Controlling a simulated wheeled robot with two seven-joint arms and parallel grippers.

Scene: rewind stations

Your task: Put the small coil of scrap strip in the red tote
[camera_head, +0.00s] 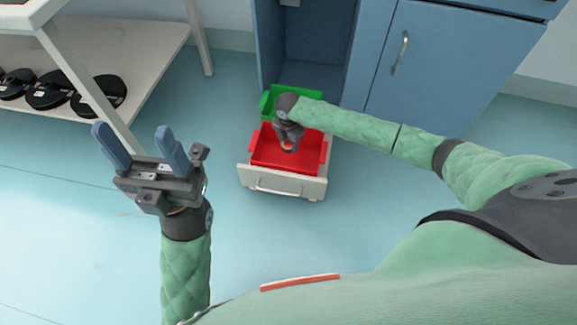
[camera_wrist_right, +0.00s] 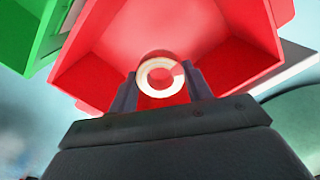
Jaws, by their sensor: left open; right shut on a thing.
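The red tote (camera_head: 262,150) sits in a pulled-out white drawer, and it fills most of the right wrist view (camera_wrist_right: 215,65). My right gripper (camera_head: 288,144) points down over the tote. In the right wrist view its two fingers (camera_wrist_right: 160,88) are shut on the small coil of scrap strip (camera_wrist_right: 143,82), a pale ring with a reddish centre. The coil shows against the inside of the tote; whether it touches the tote floor I cannot tell. My left gripper (camera_head: 141,145) is open and empty, out over the floor to the left of the drawer.
A green tote (camera_head: 268,101) stands directly behind the red one, towards the blue cabinet (camera_head: 440,75). The drawer front (camera_head: 283,184) has a handle. A white shelf unit (camera_head: 125,45) at the left holds black reels (camera_head: 98,97). The floor around the drawer is clear.

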